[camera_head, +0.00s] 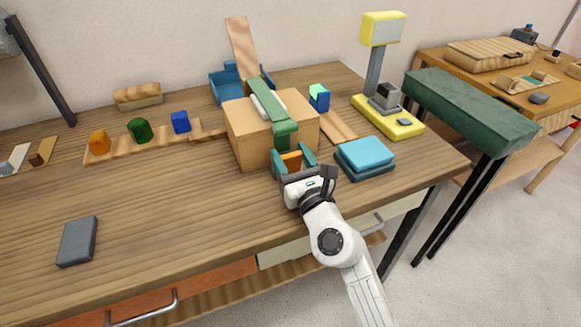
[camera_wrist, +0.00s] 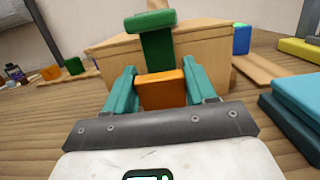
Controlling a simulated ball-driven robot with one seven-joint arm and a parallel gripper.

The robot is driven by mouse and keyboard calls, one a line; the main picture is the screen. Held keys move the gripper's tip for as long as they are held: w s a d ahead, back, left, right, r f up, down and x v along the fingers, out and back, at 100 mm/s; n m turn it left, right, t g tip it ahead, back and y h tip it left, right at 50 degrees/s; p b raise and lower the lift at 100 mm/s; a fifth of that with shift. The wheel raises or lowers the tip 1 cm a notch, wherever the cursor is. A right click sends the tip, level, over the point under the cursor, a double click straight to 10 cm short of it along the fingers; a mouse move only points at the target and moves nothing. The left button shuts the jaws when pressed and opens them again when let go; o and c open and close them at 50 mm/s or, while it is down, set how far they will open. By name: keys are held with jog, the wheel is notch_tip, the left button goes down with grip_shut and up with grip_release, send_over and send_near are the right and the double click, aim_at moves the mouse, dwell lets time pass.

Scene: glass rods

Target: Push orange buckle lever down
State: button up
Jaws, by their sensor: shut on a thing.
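The orange buckle lever (camera_head: 292,161) is at the front of a wooden box (camera_head: 245,139), low on its near face. A green strap (camera_head: 270,105) runs over the box top and down its front above the lever. My gripper (camera_head: 293,163) is in front of the box with its teal fingers on either side of the orange lever. In the wrist view the lever (camera_wrist: 162,90) sits between the two fingers (camera_wrist: 158,88), which are shut on it. The green strap end (camera_wrist: 150,20) sticks out above it. The lever's lower edge is hidden by my gripper.
Stacked blue books (camera_head: 365,156) lie just right of my gripper. A yellow device with a post (camera_head: 388,116) stands further right. Orange, green and blue blocks on a wooden strip (camera_head: 150,142) are at the left. A dark slab (camera_head: 77,241) lies front left, with clear table between.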

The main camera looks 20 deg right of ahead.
jog(key=b, duration=0.1)
jog(key=t+b, duration=0.1)
jog(key=b, duration=0.1)
jog(key=shift+s+f, duration=0.15)
jog(key=shift+f, duration=0.15)
jog(key=shift+s+r+b, duration=0.15)
jog(key=shift+r+b, duration=0.1)
jog(key=shift+b, duration=0.55)
jog(key=o, duration=1)
jog(key=shift+c, duration=0.2)
jog(key=shift+s+f, duration=0.15)
jog(key=shift+s, duration=0.15)
jog(key=r+b+v, duration=0.1)
jog(key=r+v, duration=0.2)
jog(key=v, duration=1.1)
jog(key=shift+s+f, duration=0.2)
jog(key=shift+s, duration=0.2)
